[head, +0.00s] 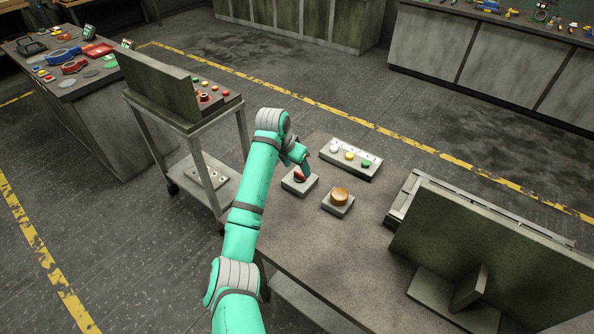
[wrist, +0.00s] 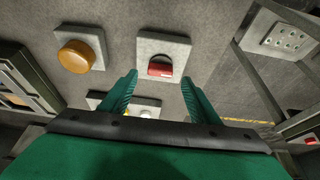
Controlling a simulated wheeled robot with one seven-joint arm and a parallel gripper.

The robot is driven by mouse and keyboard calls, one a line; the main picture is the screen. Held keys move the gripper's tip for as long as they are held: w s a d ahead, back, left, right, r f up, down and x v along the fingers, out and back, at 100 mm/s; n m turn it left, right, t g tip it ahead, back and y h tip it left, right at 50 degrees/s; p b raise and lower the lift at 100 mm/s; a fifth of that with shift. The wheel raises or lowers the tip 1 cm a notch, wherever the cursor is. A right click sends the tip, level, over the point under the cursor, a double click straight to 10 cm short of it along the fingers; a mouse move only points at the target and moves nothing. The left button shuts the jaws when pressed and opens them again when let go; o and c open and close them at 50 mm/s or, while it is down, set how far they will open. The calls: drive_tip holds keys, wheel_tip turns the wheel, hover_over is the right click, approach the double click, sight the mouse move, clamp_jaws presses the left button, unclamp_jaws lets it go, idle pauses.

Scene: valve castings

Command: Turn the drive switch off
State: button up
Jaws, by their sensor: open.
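A switch with a red handle (wrist: 160,68) and a dark part sits on a light grey square plate (wrist: 180,47) on the table. In the head view, the red switch (head: 299,176) is partly hidden by my gripper (head: 304,165). In the wrist view, my gripper (wrist: 159,82) is open and empty, its two green fingers at either side of the handle in the picture. I cannot tell whether the fingertips are beside the handle or still above it; no contact shows. No label is readable.
An orange round button (head: 339,195) on a grey base stands close by, right of the switch in the head view. A panel with white, yellow and green buttons (head: 350,158) lies behind. A dark upright board (head: 490,255) stands at the right. A cart (head: 200,125) stands left.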

sight(300, 172)
drive_tip(key=x, duration=0.2)
drive_tip(key=shift+d+f, duration=0.2)
drive_tip(key=shift+d, duration=0.1)
drive_tip(key=shift+w+f, duration=0.35)
drive_tip(key=shift+f, duration=0.35)
drive_tip(key=c, duration=1.1)
drive_tip(key=shift+o, duration=0.2)
